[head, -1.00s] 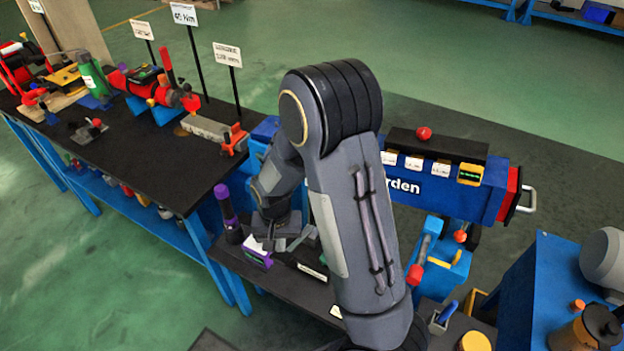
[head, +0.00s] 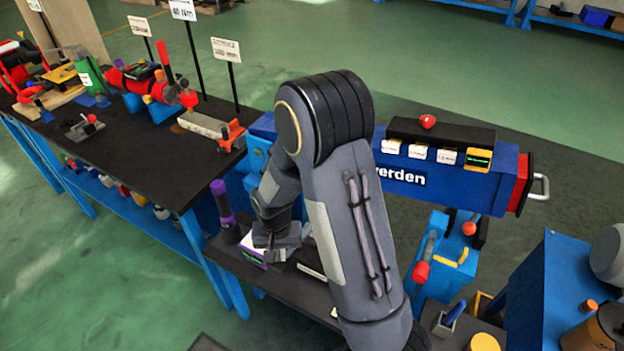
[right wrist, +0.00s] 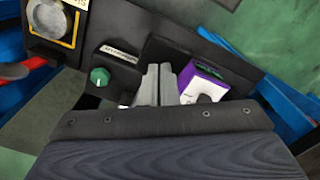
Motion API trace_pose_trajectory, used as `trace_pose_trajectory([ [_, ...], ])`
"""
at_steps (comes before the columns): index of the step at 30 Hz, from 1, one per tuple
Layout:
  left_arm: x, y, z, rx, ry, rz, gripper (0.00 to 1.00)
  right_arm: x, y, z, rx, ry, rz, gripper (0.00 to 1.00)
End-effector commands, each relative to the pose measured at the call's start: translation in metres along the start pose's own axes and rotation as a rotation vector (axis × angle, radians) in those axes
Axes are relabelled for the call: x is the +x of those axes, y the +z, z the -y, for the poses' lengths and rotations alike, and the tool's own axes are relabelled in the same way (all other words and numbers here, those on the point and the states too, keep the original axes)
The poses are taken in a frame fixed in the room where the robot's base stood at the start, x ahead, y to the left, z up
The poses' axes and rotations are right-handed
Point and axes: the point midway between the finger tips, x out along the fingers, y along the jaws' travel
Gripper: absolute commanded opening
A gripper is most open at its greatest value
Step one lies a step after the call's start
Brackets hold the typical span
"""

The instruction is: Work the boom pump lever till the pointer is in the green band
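My right gripper (head: 276,247) is low over the dark shelf beside the black workbench. In the right wrist view its two grey fingers (right wrist: 158,86) lie close together, with nothing visible between them. A purple box with a white top (right wrist: 207,88) is just right of them; it also shows in the head view (head: 252,257). A red-gripped lever (head: 421,270) stands on a blue unit (head: 438,288) below the blue boom (head: 440,181). I cannot tell whether it is the boom pump lever. No pointer or green band is readable. My left gripper is out of view.
A green knob (right wrist: 99,76) on a black block and a yellow-rimmed round part (right wrist: 52,20) lie left of the fingers. A purple-topped black cylinder (head: 222,203) stands nearby. The workbench (head: 150,165) bears several tools and signs. A blue cart (head: 545,285) stands at right.

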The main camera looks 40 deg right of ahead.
Motion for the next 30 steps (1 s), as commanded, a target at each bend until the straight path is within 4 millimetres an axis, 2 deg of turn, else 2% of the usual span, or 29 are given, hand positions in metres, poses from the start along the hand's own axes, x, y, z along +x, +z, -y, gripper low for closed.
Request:
trace_pose_trajectory([
  [1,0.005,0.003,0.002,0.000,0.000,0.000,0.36,0.008,0.000,-0.001,0.001,0.002,0.000,0.00],
  [15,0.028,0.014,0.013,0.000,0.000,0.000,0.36,0.041,-0.001,-0.001,0.002,0.001,-0.002,0.00],
  [22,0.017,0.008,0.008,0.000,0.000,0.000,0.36,0.026,-0.001,-0.001,0.002,0.001,-0.003,0.00],
  [30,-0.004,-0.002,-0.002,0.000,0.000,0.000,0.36,-0.002,0.000,-0.001,0.001,0.002,0.000,0.00],
])
